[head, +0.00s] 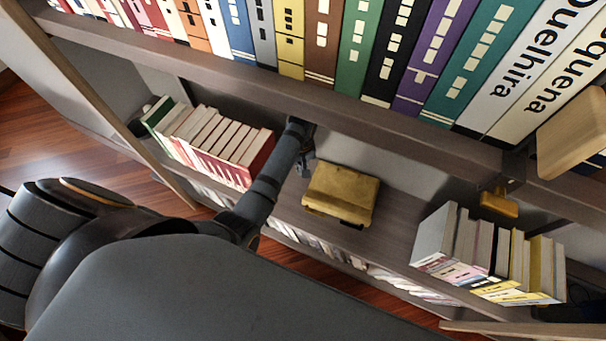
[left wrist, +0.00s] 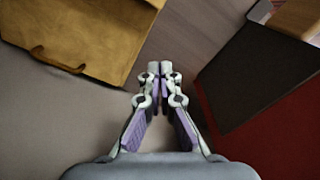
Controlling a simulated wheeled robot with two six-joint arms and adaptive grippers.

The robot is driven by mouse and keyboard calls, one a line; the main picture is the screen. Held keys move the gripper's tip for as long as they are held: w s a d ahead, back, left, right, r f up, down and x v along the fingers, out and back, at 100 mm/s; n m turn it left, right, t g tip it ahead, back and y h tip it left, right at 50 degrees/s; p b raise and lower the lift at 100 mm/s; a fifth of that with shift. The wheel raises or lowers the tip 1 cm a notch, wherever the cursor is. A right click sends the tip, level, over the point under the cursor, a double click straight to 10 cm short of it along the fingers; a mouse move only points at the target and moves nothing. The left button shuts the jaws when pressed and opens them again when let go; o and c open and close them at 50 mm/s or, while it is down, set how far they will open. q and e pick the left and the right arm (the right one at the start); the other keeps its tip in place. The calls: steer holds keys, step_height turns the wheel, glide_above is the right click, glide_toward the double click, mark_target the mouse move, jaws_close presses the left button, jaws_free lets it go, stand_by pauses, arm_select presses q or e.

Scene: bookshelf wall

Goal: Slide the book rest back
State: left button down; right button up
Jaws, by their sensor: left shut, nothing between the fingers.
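My left gripper (head: 306,168) reaches into the middle shelf, between a row of red and white books and a mustard-yellow box-like object. In the left wrist view its fingers (left wrist: 160,70) are together and empty. A dark brown flat panel (left wrist: 255,75) stands to the right of the fingertips, against a red surface (left wrist: 280,130); a visible gap separates it from the fingers. I cannot tell for sure whether this panel is the book rest. In the head view my arm hides part of that area. My right gripper is not in view.
The yellow object (head: 341,193) lies right of my gripper and shows at upper left in the wrist view (left wrist: 85,35). Red and white books (head: 215,143) stand left; more books (head: 485,255) stand right. The upper shelf board (head: 350,118) overhangs my arm. Bare shelf (head: 395,215) lies between.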

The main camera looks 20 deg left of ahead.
arm_select(q)
step_height(320, 180, down, 10)
steer(key=b, duration=0.2)
steer(key=shift+r+b, duration=0.25)
steer(key=shift+b, duration=0.1)
steer(key=shift+s+d+r+p, duration=0.25)
steer(key=shift+s+d+p, duration=0.45)
steer(key=shift+s, duration=0.4)
steer(key=shift+s+d, duration=0.4)
steer(key=shift+s, duration=0.2)
steer(key=p, duration=0.1)
steer(key=s+p, duration=0.1)
steer(key=shift+d+r+p, duration=0.3)
steer(key=shift+d, duration=0.05)
steer(key=shift+s+d+f, duration=0.1)
steer(key=shift+s+f, duration=0.05)
steer(key=shift+s, duration=0.05)
steer(key=shift+f, duration=0.15)
